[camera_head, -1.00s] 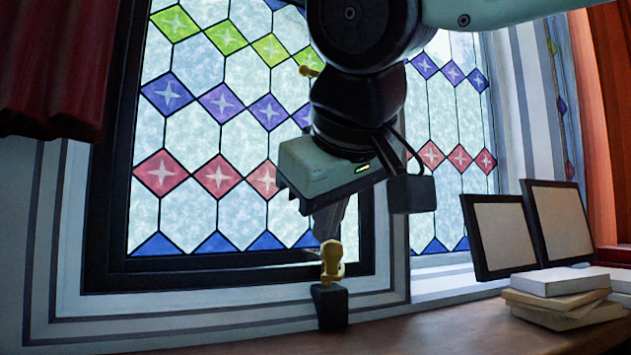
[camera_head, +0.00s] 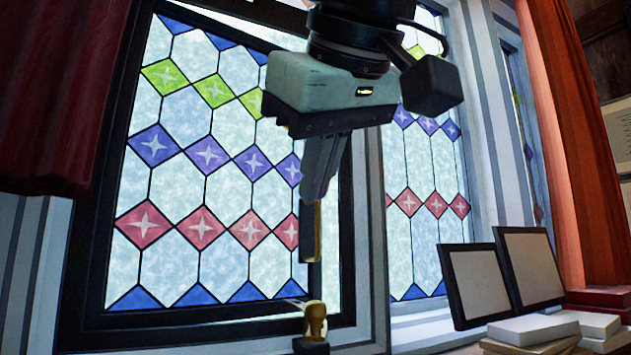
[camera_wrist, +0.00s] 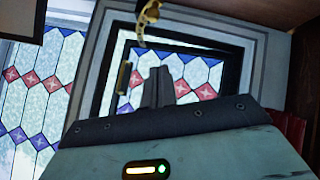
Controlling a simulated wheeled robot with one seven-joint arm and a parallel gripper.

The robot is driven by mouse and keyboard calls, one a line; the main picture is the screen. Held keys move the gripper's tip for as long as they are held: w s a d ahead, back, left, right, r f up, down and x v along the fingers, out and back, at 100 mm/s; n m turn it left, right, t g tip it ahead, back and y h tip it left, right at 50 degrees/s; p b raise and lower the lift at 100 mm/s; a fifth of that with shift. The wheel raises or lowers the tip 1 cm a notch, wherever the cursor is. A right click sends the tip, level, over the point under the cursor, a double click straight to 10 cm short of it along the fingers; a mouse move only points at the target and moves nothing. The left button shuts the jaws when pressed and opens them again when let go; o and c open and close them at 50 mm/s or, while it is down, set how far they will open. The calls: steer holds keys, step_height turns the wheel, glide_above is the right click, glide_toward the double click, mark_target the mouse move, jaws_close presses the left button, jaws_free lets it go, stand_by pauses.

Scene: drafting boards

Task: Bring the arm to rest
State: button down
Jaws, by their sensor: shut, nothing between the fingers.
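My gripper (camera_head: 311,200) hangs with its fingers pointing down in front of the stained-glass window (camera_head: 196,160) in the head view. The fingers are together with nothing between them. In the wrist view my gripper (camera_wrist: 157,72) shows as two grey fingers side by side. A brass catch (camera_head: 315,318) sits below the fingertips, clearly apart from them. A brass piece also shows at the top of the wrist view (camera_wrist: 147,16).
A brass and dark upright fitting (camera_head: 317,232) shows just below the fingertips; its distance from them is unclear. Two framed panels (camera_head: 503,277) lean at right behind stacked books (camera_head: 533,329). Red curtains hang at left (camera_head: 62,95) and right (camera_head: 556,140).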

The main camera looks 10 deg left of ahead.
stand_by(0.4)
steer(key=d+f+g+h, duration=0.1)
steer(key=d+f+g, duration=0.1)
steer(key=f, duration=0.9)
steer(key=d+f+g+h, duration=0.1)
steer(key=d+f+g, duration=0.1)
steer(key=f, duration=0.9)
steer(key=s+d+f+m+g, duration=0.1)
steer(key=s+d+f, duration=0.2)
steer(key=d+f, duration=0.2)
steer(key=s+d+f+m+g+h, duration=0.1)
steer(key=s+d+f+g, duration=0.1)
steer(key=d+f, duration=0.3)
steer(key=s+d+f+m+g, duration=0.1)
steer(key=s+d+f, duration=0.3)
steer(key=f, duration=0.8)
steer(key=shift+d+g, duration=0.4)
steer(key=shift+g, duration=0.1)
